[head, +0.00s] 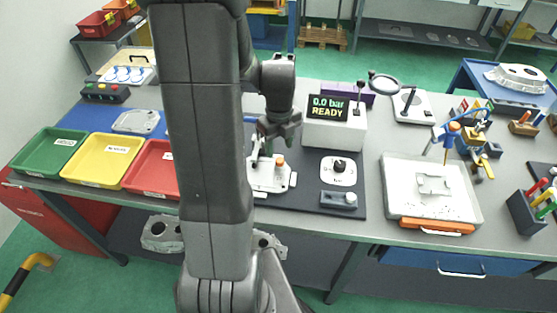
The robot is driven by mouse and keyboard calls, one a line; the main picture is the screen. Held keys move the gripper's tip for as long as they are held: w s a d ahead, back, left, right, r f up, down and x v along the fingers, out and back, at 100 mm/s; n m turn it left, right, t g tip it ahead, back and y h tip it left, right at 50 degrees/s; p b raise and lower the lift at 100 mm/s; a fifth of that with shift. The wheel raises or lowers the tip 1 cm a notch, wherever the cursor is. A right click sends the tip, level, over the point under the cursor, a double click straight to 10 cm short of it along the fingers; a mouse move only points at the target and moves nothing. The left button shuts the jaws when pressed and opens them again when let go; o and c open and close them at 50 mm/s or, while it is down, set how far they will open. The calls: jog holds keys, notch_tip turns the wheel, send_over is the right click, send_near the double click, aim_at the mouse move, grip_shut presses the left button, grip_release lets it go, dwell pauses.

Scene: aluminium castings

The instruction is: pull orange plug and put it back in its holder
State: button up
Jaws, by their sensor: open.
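An orange plug (280,160) stands upright in a white casting (270,178) on the dark mat, in the middle of the head view. My gripper (268,148) points down just above and left of the plug. Its jaws are open, and I see nothing held between them. A small grey-blue block (331,200) with a pale round piece on it lies at the mat's front right; I cannot tell whether it is the plug's holder. My own arm hides the casting's left surroundings.
A tester box (322,134) reading "0.0 bar READY" stands behind right. A white plate with a black knob (339,168) lies on the mat (310,168). Green, yellow and red trays (104,146) line the left. A white tray (397,172) and tools are on the right.

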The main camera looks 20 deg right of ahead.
aim_at(280, 160)
jog(key=shift+s+f, duration=0.2)
jog(key=shift+f, duration=0.2)
jog(key=shift+w+d+f+p, duration=0.1)
jog(key=shift+f+p, duration=0.1)
jog(key=shift+f, duration=0.55)
jog(key=shift+w+a+f+p, duration=0.1)
jog(key=shift+f+p, duration=0.1)
jog(key=shift+f, duration=0.55)
jog(key=shift+w+d+f+p, duration=0.1)
jog(key=shift+f+p, duration=0.1)
jog(key=shift+f, duration=0.55)
grip_shut()
